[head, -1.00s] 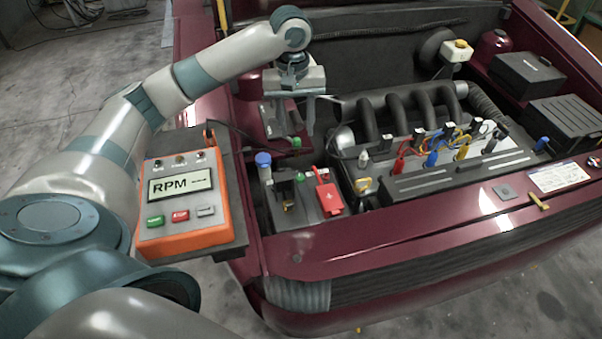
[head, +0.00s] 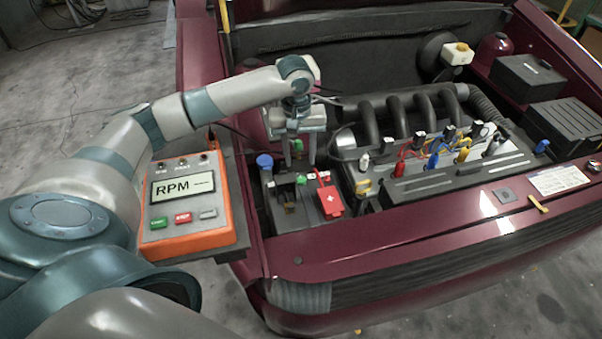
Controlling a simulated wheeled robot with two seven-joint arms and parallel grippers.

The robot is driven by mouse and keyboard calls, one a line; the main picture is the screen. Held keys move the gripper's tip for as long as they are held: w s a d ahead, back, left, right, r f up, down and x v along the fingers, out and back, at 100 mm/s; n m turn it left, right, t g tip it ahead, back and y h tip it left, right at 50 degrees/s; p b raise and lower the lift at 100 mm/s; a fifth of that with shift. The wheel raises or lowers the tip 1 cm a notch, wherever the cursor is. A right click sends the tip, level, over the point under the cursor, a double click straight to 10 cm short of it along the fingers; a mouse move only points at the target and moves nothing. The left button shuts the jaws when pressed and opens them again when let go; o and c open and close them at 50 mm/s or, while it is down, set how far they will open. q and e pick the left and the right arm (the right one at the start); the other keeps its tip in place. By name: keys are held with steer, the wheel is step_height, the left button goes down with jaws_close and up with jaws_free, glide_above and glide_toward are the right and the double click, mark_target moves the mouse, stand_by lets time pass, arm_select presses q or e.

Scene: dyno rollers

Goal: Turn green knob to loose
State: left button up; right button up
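My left gripper (head: 300,163) hangs pointing down over the left part of the engine bay. Its two fingers are apart with nothing held between them. A small green knob (head: 301,180) sits on the dark battery-like box (head: 290,215), just below and in front of the fingertips in the picture. A second green piece (head: 298,145) shows between the fingers, seemingly behind them. I cannot tell which green piece the task means, nor whether the fingers touch either. My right gripper is out of view.
A red clamp (head: 330,201) and a blue cap (head: 264,161) flank the knob closely. An orange RPM meter (head: 190,236) stands to the left. The engine (head: 440,182) with coloured leads lies to the right. The maroon car edge (head: 380,248) runs in front.

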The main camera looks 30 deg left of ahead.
mark_target(301, 179)
arm_select(q)
step_height(301, 179, down, 7)
steer(key=shift+d+r+p, duration=0.1)
steer(key=shift+p, duration=0.2)
steer(key=shift+w+f, duration=0.1)
steer(key=shift+f, duration=0.55)
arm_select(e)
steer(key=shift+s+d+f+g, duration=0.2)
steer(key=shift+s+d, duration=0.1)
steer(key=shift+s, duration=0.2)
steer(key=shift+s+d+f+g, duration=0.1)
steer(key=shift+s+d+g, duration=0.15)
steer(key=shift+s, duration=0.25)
